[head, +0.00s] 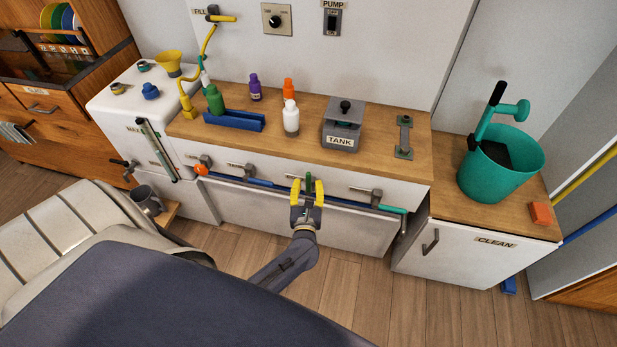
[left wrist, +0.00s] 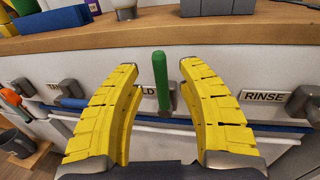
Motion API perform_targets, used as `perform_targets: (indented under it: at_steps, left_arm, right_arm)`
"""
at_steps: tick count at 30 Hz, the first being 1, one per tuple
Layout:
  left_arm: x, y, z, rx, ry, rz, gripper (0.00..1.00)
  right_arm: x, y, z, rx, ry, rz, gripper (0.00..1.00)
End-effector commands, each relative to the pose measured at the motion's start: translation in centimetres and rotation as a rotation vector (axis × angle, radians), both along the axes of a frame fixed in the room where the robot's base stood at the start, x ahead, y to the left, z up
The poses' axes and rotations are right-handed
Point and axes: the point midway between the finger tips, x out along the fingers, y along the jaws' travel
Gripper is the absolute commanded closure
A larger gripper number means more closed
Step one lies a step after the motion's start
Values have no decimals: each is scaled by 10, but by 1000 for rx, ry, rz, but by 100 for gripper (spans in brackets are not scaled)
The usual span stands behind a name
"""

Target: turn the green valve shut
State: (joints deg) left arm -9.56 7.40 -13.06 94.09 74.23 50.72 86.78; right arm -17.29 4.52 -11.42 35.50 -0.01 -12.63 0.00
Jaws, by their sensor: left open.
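The green valve handle (head: 308,184) is on the blue pipe along the counter's front face. In the left wrist view the green handle (left wrist: 160,82) stands upright in the gap between the yellow fingers, under the counter edge. My left gripper (head: 308,189) is open around the handle from the front, with space between the handle and each finger in the left wrist view (left wrist: 162,105). The label behind the handle is partly hidden. My right gripper is in neither view.
The blue pipe (head: 345,202) runs along the front, with grey fittings near labels, one reading RINSE (left wrist: 265,97). Bottles and a blue tray (head: 235,121) stand on the wooden counter (head: 385,160) above. A TANK box (head: 341,138) and a teal bucket (head: 495,175) stand to the right.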

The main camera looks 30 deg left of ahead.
Motion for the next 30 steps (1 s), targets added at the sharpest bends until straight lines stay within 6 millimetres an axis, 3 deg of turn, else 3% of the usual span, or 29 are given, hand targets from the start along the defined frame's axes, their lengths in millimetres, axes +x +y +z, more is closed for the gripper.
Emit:
perform_targets:
  at_steps: [9, 24, 30]
  left_arm:
    - [28, 15, 0, -1, 0, 0, 61]
    - [33, 19, 0, 0, 1, 0, 61]
    - [33, 18, 0, 0, 1, 0, 84]
  right_arm:
    - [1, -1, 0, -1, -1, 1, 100]
    - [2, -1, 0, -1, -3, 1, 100]
    - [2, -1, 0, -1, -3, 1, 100]
